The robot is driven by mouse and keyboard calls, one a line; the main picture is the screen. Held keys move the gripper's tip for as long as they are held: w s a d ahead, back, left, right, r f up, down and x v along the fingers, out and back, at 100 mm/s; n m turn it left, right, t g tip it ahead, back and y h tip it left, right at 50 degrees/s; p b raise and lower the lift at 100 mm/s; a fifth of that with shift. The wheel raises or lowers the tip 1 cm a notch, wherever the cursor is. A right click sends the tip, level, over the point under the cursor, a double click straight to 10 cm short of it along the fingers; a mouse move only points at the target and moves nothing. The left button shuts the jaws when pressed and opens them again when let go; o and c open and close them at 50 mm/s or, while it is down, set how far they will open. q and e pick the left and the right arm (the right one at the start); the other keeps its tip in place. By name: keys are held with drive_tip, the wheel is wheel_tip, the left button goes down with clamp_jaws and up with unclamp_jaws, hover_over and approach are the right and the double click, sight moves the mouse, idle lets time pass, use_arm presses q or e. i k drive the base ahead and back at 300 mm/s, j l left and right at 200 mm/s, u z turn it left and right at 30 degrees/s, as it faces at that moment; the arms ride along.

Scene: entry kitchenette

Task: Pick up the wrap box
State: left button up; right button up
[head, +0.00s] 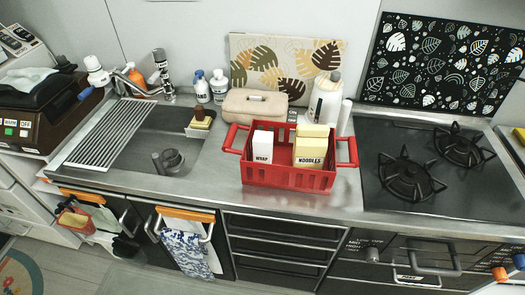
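The wrap box (263,146) is a white upright box with the dark word WRAP on its front. It stands in the left part of a red basket (290,178) on the steel counter, with its lower part hidden behind the basket's front wall. A yellow and cream box marked NOODLES (310,149) stands in the right part of the same basket, apart from the wrap box. Neither of my grippers is in the head view.
A beige case (254,106) lies behind the basket, and a white bottle (324,102) stands behind it on the right. The sink (150,135) is to the left and the black gas hob (438,175) to the right. Bare counter (220,190) lies left of the basket.

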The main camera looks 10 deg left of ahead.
sight(262, 141)
drive_tip(key=j+z, duration=0.15)
drive_tip(key=j, duration=1.25)
drive_tip(key=i, duration=0.05)
